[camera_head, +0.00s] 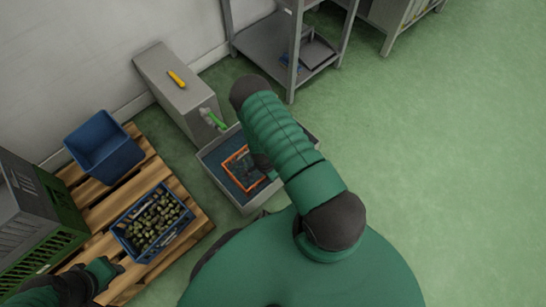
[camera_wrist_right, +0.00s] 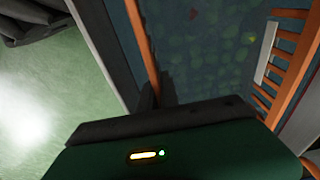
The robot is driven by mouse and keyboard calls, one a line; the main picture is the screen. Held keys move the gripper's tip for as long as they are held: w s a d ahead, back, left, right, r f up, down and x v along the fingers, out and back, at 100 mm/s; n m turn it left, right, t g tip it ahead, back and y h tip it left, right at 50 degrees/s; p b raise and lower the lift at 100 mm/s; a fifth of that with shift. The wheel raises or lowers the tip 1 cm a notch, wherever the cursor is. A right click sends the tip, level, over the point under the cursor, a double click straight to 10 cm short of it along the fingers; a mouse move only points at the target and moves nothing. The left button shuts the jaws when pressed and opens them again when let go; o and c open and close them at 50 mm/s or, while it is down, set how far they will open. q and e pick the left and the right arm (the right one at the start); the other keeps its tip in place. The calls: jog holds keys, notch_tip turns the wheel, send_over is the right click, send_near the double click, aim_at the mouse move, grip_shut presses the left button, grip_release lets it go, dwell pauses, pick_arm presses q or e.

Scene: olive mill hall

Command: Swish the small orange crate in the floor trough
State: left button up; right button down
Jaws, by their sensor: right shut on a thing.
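The small orange crate (camera_head: 232,175) sits low inside the grey floor trough (camera_head: 219,188), which holds dark water. In the right wrist view the crate's slatted orange side (camera_wrist_right: 291,62) is at the right, with a pale label on it. Blurred greenish shapes show inside the crate. My right gripper (camera_wrist_right: 157,97) is shut on the crate's rim; in the head view my forearm partly covers it and part of the trough. My left gripper (camera_head: 108,272) is at the lower left, near the pallet's front; its jaws are too unclear to read.
A green tap (camera_head: 215,121) and a grey cabinet with a yellow object (camera_head: 177,79) stand behind the trough. A pallet (camera_head: 88,191) at left bears an empty blue crate (camera_head: 103,148), a blue crate of olives (camera_head: 152,222) and a green crate (camera_head: 48,225). Green floor is free at right.

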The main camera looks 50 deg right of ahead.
jog(key=shift+w+a, duration=0.1)
jog(key=shift+a, duration=0.85)
jog(key=shift+d, duration=1.3)
jog(key=shift+r, duration=0.15)
notch_tip(320, 180, up, 15)
jog(key=p, duration=0.3)
jog(key=shift+f+p, duration=0.2)
jog(key=shift+p, duration=0.15)
